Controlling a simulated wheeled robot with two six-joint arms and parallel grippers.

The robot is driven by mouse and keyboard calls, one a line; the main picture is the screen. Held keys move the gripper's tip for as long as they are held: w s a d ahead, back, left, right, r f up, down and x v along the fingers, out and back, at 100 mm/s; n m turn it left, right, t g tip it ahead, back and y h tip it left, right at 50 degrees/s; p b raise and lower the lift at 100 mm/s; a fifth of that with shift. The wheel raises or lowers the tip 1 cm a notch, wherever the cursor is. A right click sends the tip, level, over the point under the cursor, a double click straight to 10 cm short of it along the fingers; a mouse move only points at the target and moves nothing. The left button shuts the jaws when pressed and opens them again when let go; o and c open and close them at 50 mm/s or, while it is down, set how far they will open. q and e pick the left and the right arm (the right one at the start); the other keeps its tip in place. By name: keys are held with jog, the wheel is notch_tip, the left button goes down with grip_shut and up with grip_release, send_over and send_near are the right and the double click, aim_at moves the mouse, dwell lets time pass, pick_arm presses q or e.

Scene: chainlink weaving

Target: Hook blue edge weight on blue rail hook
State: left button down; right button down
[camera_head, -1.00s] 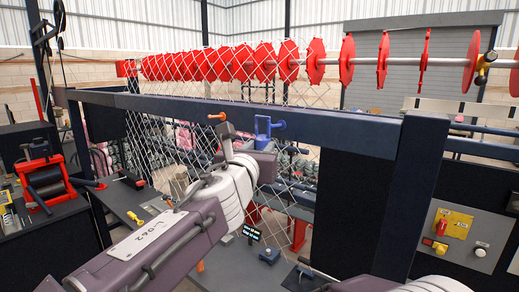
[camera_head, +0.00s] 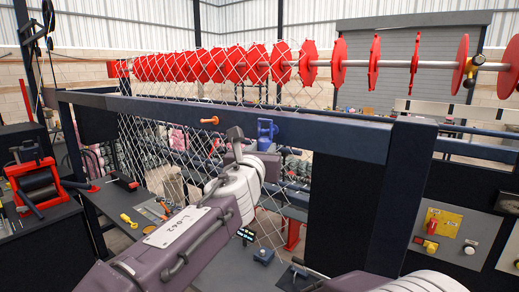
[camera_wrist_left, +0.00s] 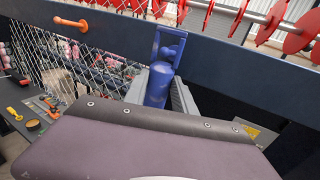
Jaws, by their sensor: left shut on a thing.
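The blue rail hook (camera_head: 267,129) is mounted on the dark blue rail (camera_head: 330,138), right of an orange hook. It also shows in the left wrist view (camera_wrist_left: 171,42). My left gripper (camera_wrist_left: 158,96) is shut on the blue edge weight (camera_wrist_left: 158,84), a rounded blue cylinder standing upright between the grey fingers. The weight is just below and in front of the hook; its top overlaps the hook's lower part, and I cannot tell whether they touch. In the head view my left gripper (camera_head: 252,148) is just below the rail, hiding most of the weight. My right gripper is out of view.
An orange hook (camera_head: 209,121) projects from the rail to the left. Chain-link mesh (camera_head: 150,150) hangs behind the rail. Red discs (camera_head: 338,62) line a shaft above. A dark post (camera_head: 402,190) stands at the right, beside a control panel (camera_head: 455,235).

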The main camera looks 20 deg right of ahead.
pick_arm(q)
jog(key=shift+w+d+r+p, duration=0.1)
jog(key=shift+w+d+p, duration=0.3)
jog(key=shift+w+d, duration=0.25)
jog(key=shift+s, duration=0.1)
jog(key=shift+f+b, duration=0.9)
jog(key=shift+f, duration=0.05)
jog(key=c, duration=1.1)
grip_release()
jog(key=shift+c, duration=0.2)
jog(key=shift+o, duration=1)
